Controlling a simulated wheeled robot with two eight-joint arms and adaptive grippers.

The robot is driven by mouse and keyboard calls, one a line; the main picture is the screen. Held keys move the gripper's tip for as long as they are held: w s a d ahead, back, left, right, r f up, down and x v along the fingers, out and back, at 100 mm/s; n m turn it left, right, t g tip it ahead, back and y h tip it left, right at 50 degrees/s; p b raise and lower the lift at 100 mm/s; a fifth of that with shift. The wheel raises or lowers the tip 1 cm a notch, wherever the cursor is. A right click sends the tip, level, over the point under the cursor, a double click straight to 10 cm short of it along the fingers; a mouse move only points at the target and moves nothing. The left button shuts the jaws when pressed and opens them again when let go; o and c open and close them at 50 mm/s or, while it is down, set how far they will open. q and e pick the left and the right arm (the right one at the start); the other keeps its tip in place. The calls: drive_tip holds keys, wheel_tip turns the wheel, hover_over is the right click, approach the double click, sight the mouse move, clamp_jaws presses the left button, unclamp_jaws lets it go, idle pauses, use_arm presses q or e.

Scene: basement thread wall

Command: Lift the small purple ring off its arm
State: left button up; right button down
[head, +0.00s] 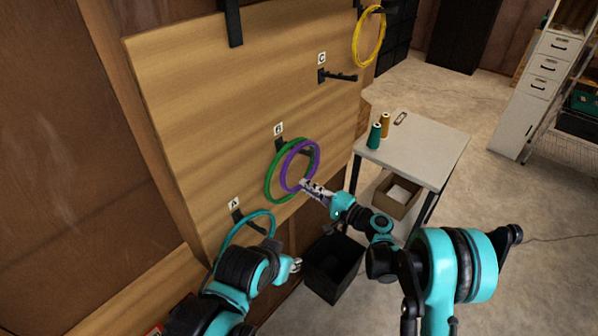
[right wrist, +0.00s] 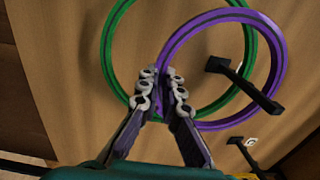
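The small purple ring (head: 284,175) hangs around the black arm (head: 293,148) under label B, in front of the larger green ring (head: 268,188). In the right wrist view, the purple ring (right wrist: 222,15), green ring (right wrist: 106,50) and black arm (right wrist: 245,86) also show, with the black arm crossing the purple ring. My right gripper (head: 304,185) is at the purple ring's lower right side in the head view. In the right wrist view, its fingers (right wrist: 162,82) close on both sides of the purple band. My left gripper (head: 296,265) is low, apart from both rings; its opening is too small to make out.
A teal ring (head: 233,226) hangs at label A beside my left arm. Arm C (head: 338,76) is bare; a yellow ring (head: 357,38) hangs beyond. A black bin (head: 333,267) stands below. A white table (head: 425,150) with spools stands right of the board.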

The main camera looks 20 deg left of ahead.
drive_tip(key=shift+r, duration=0.2)
